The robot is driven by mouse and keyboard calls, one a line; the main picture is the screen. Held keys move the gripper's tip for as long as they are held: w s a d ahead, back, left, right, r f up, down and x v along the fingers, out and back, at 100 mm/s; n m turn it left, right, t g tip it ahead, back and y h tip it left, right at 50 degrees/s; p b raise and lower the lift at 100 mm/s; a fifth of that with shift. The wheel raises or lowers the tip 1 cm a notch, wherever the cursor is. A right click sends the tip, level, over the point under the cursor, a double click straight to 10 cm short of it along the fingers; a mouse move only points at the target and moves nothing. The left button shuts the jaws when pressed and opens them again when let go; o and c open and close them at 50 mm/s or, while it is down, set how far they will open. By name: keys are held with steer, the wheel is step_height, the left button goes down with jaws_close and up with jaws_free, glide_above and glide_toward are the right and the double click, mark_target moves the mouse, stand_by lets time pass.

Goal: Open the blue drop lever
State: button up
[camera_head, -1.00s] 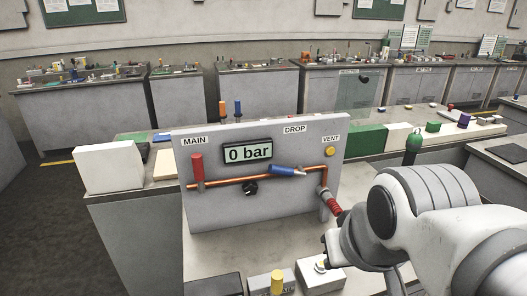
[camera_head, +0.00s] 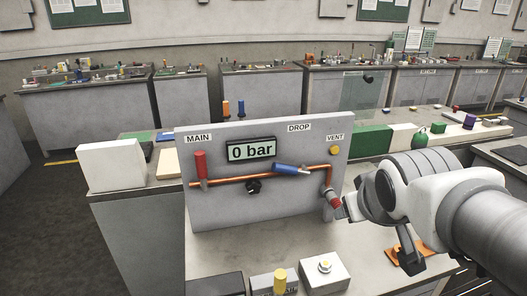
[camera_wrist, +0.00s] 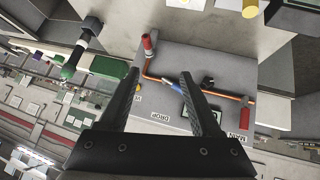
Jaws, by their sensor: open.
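The blue drop lever (camera_head: 288,168) lies nearly along the copper pipe (camera_head: 228,181) on the grey panel, below the DROP label (camera_head: 299,128), tilting slightly down to the right. In the wrist view the blue lever (camera_wrist: 176,88) shows between the fingers, close to the right finger, which may hide part of it. My gripper (camera_wrist: 160,74) is open and empty, its fingers reaching toward the panel. In the head view my wrist is right of the panel, near the hose coupling, apart from the lever; the fingers are hard to make out. The display (camera_head: 250,150) reads 0 bar.
A red MAIN lever (camera_head: 201,164) stands upright on the panel's left. A yellow VENT button (camera_head: 335,150) and a red hose coupling (camera_head: 334,200) are at its right. A white box (camera_head: 325,272) and a yellow knob (camera_head: 280,281) stand in front. Bench between them is clear.

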steer(key=w+d+n+t+h+b, duration=0.1)
steer(key=w+d+n+t, duration=0.1)
steer(key=w+d, duration=0.3)
steer(key=w+d+n+t+b, duration=0.1)
steer(key=w+d+n+t, duration=0.1)
steer(key=w, duration=0.5)
steer(key=n+t+y+b, duration=0.1)
steer(key=n+y+b, duration=0.5)
steer(key=n+y, duration=0.9)
glide_toward(289, 171)
steer(key=shift+n+h, duration=0.3)
steer(key=shift+n, duration=0.3)
steer(key=x, duration=1)
steer(key=shift+s+a+r+p, duration=0.1)
steer(key=shift+s+a+p, duration=0.1)
steer(key=shift+p, duration=0.1)
steer(key=shift+c, duration=0.2)
steer(key=shift+d, duration=0.1)
jaws_close()
steer(key=shift+t, duration=0.3)
